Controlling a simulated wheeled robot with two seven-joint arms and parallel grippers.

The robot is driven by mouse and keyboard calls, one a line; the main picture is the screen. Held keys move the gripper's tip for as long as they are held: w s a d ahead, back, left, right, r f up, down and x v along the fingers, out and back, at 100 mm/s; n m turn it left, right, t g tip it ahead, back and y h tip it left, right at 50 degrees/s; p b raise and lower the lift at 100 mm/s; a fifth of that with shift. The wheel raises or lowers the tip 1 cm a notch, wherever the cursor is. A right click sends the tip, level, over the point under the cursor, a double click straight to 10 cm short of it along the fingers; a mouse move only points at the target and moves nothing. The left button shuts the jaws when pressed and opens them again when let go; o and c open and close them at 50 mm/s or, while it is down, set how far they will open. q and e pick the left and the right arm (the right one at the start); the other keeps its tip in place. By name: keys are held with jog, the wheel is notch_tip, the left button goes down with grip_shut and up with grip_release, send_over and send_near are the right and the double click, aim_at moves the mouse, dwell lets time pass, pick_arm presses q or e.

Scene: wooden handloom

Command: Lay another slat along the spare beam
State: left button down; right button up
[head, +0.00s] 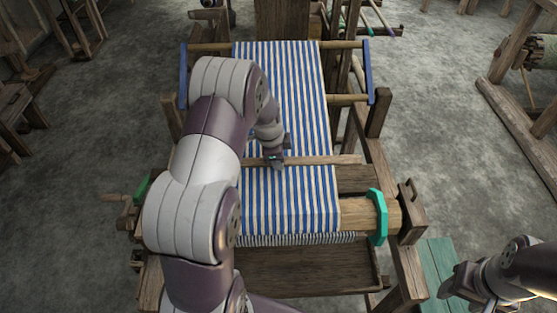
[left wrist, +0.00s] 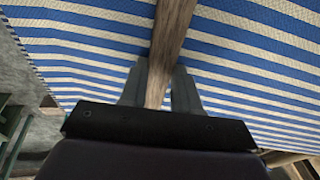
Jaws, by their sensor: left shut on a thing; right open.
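A wooden slat (head: 318,160) lies crosswise over the blue and white striped cloth (head: 290,100) on the loom. My left gripper (head: 274,160) is shut on the slat, at about the middle of the cloth's width. In the left wrist view the slat (left wrist: 171,40) runs between the two fingers of my left gripper (left wrist: 160,88), close above the cloth. My left arm hides the slat's left part in the head view. My right gripper (head: 464,288) is at the lower right, apart from the loom, and open. I cannot tell which beam is the spare beam.
A thick front beam (head: 362,216) with a teal end ring (head: 378,217) carries the cloth. Blue bars (head: 368,72) stand at the loom's far sides. A green board (head: 438,264) lies at the lower right. Another wooden frame (head: 520,125) stands at the right, with open floor between.

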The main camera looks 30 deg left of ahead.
aim_at(282, 212)
pick_arm(q)
jog(key=shift+s+d, duration=0.15)
jog(key=shift+s, duration=0.15)
jog(key=s+d+f+b, duration=0.1)
jog(key=s+d, duration=0.1)
jog(key=s, duration=0.1)
jog(key=s+d+f+b, duration=0.1)
jog(key=s, duration=0.2)
jog(key=s+d+f+b, duration=0.1)
jog(key=s+d, duration=0.1)
jog(key=shift+s+d+f+b, duration=0.3)
jog(key=shift+s+f+b, duration=0.05)
jog(key=shift+s+b, duration=0.05)
jog(key=shift+s+d+f+b, duration=0.15)
jog(key=shift+s+d+b, duration=0.35)
jog(key=shift+s, duration=0.5)
jog(key=shift+d, duration=0.1)
jog(key=c, duration=0.7)
grip_release()
jog(key=shift+c, duration=0.2)
